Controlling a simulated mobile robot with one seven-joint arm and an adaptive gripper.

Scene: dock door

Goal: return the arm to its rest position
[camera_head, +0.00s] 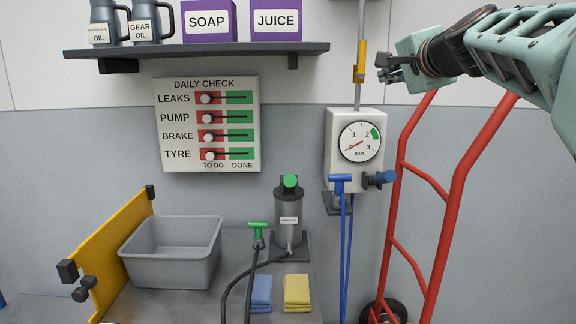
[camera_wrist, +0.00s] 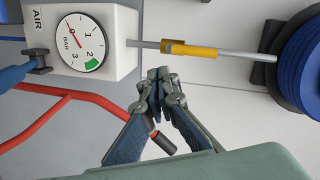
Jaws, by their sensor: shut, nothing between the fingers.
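My gripper (camera_head: 386,68) is at the upper right of the head view, at the end of my raised arm, which reaches in from the right edge. It is shut and empty, in front of the wall near the grey pipe with the yellow valve handle (camera_head: 361,58). In the wrist view my gripper (camera_wrist: 163,76) shows with its fingertips together and nothing between them. The yellow handle also shows there (camera_wrist: 190,50), apart from the fingertips.
A red hand truck (camera_head: 456,190) stands below my arm. The air gauge box (camera_head: 340,175) hangs on the wall. A shelf (camera_head: 200,49) holds jugs and purple boxes. A bench below carries a grey bin (camera_head: 170,262), a dark canister (camera_head: 289,212) and folded cloths. A daily check board (camera_head: 180,165) hangs between.

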